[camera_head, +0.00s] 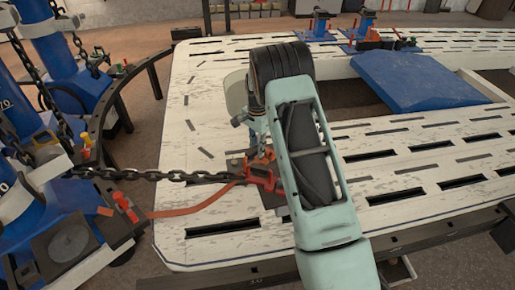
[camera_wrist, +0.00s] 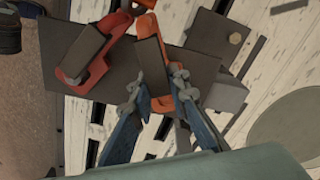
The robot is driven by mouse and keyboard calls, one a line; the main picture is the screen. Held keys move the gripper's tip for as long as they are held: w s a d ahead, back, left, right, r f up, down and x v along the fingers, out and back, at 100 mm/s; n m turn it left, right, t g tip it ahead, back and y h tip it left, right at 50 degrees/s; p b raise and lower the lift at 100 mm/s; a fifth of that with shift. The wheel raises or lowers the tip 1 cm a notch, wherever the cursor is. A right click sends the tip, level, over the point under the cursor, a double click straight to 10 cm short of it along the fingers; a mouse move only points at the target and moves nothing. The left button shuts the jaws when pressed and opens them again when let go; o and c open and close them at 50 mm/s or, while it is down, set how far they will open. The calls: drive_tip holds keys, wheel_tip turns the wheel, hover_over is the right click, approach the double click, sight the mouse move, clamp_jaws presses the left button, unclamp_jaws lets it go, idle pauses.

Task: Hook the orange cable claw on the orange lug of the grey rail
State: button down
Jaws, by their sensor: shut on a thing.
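In the wrist view my gripper (camera_wrist: 158,95) has its two blue fingers on either side of an orange claw (camera_wrist: 158,75) with a dark block along it. A second orange hooked piece (camera_wrist: 82,72), perhaps the lug, lies close to its left; I cannot tell whether they touch or are hooked. A dark grey plate (camera_wrist: 195,72), perhaps the rail, lies beneath both. In the head view the orange-red parts (camera_head: 262,177) sit low at the bench's near side, just below my gripper (camera_head: 258,152). My arm hides much of this spot.
A dark chain (camera_head: 160,175) and an orange strap (camera_head: 195,205) run from the blue posts (camera_head: 62,65) at left to the orange parts. The slotted white bench (camera_head: 205,100) spreads around. A blue pad (camera_head: 420,80) lies at right.

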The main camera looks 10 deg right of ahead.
drive_tip(key=c, duration=1.8)
unclamp_jaws()
drive_tip(key=shift+o, duration=0.2)
wheel_tip(320, 180, up, 12)
